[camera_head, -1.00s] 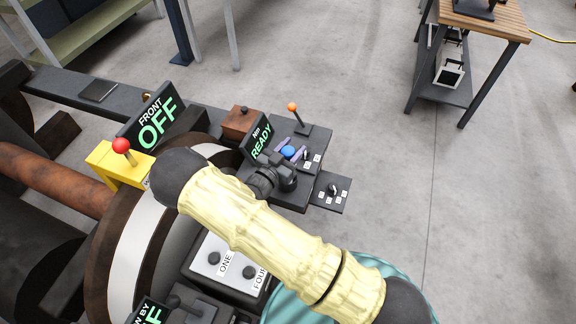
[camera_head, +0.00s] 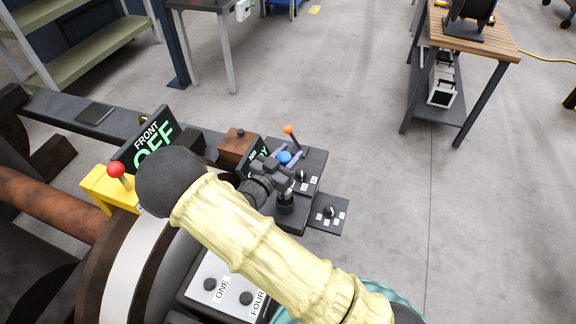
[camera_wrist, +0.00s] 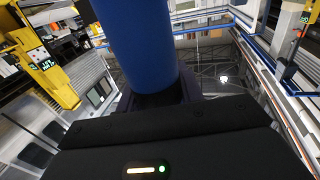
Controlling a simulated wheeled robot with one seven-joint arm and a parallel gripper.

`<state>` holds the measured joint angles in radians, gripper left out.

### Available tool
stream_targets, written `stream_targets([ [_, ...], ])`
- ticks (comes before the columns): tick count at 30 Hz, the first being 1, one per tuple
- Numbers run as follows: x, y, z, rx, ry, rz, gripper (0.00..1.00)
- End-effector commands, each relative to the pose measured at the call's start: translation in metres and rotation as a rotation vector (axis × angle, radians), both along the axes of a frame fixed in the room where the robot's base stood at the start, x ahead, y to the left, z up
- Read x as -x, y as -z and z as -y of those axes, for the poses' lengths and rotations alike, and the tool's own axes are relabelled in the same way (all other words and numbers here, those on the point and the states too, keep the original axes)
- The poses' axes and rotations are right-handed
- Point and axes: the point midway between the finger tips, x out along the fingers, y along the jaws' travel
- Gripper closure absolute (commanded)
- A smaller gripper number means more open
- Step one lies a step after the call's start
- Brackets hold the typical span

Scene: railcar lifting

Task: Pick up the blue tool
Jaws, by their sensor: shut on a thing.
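The blue tool (camera_head: 284,157) shows in the head view as a small round blue end above the dark control panel. My gripper (camera_head: 284,161) is shut on it, with a purple finger on either side. In the wrist view the blue tool (camera_wrist: 137,45) is a large blue cylinder rising out of view at the top, right in front of the dark gripper body. Its lower end is hidden, so I cannot tell whether it touches the panel.
An orange-knobbed lever (camera_head: 289,130) stands just behind my gripper. A red-knobbed lever (camera_head: 116,170) on a yellow box and the FRONT OFF sign (camera_head: 147,142) stand left. A wooden-topped table (camera_head: 478,40) is at the back right. The floor between is clear.

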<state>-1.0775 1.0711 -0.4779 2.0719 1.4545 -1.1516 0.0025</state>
Motion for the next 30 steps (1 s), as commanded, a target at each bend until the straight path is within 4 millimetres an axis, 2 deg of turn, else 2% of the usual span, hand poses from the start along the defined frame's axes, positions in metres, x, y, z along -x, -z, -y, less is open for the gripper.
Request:
stream_targets([
  [3, 0.0, -0.017, 0.0, -0.001, 0.0, 0.003, 0.91],
  [7, 0.0, -0.026, 0.0, 0.002, 0.0, 0.002, 0.91],
  [23, 0.0, -0.028, 0.0, 0.002, 0.0, 0.002, 0.91],
  [24, 0.0, -0.028, 0.0, 0.002, 0.0, 0.002, 0.65],
  [28, 0.0, -0.028, 0.0, 0.002, 0.0, 0.002, 0.91],
  [30, 0.0, -0.029, 0.0, 0.002, 0.0, 0.002, 0.95],
])
